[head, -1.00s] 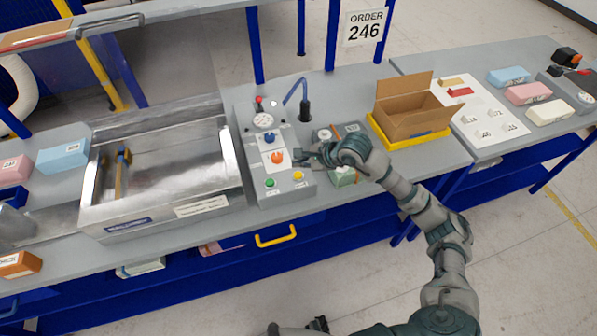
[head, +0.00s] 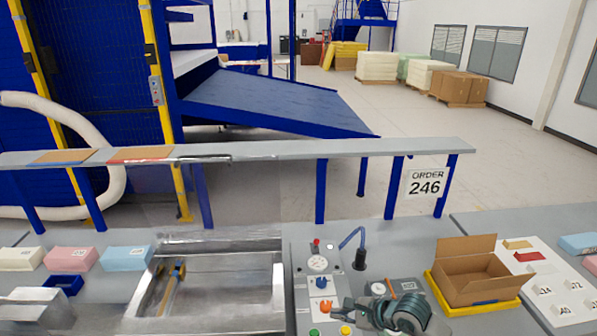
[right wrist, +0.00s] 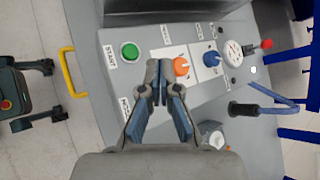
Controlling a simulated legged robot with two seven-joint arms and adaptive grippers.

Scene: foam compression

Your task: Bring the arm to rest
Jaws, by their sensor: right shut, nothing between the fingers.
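My right gripper (head: 352,309) is at the bottom of the head view, just right of the orange knob (head: 325,306) on the grey control panel (head: 303,262). In the right wrist view its fingers (right wrist: 158,84) are together and empty, beside the orange knob (right wrist: 181,66). I cannot tell whether they touch it. The forearm is cut off below the head view. My left gripper is not seen in the head view.
The panel carries a blue knob (head: 322,282), a gauge (head: 318,263) and a green button (right wrist: 130,51). A blue bent lever (head: 354,240) stands behind my gripper. An open cardboard box (head: 470,282) stands right, a metal tray (head: 225,292) left.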

